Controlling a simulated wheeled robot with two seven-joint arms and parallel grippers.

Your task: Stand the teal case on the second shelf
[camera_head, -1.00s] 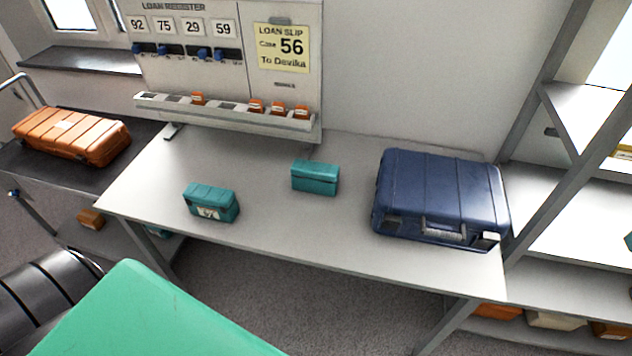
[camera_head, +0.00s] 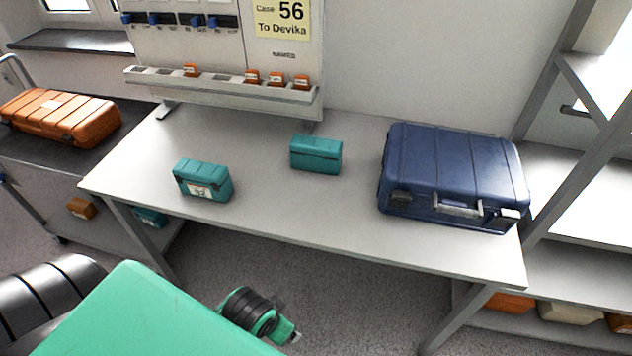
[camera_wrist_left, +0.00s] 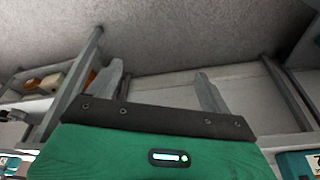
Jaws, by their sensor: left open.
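Two teal cases are on the table. The left one (camera_head: 203,181) has a white label with a number I cannot read surely; the other (camera_head: 316,155) stands further back with no label showing. The shelf rack at the right has an upper board (camera_head: 570,195) and a lower board (camera_head: 575,270); I cannot tell which is the second shelf. In the left wrist view my left gripper (camera_wrist_left: 160,88) is open with nothing between its fingers. A teal case (camera_wrist_left: 300,164) shows partly at that view's lower right corner. My right gripper is in neither view.
A large blue suitcase (camera_head: 455,180) covers the table's right end, near the rack. An orange case (camera_head: 60,117) lies on a trolley at left. The table's middle front is clear.

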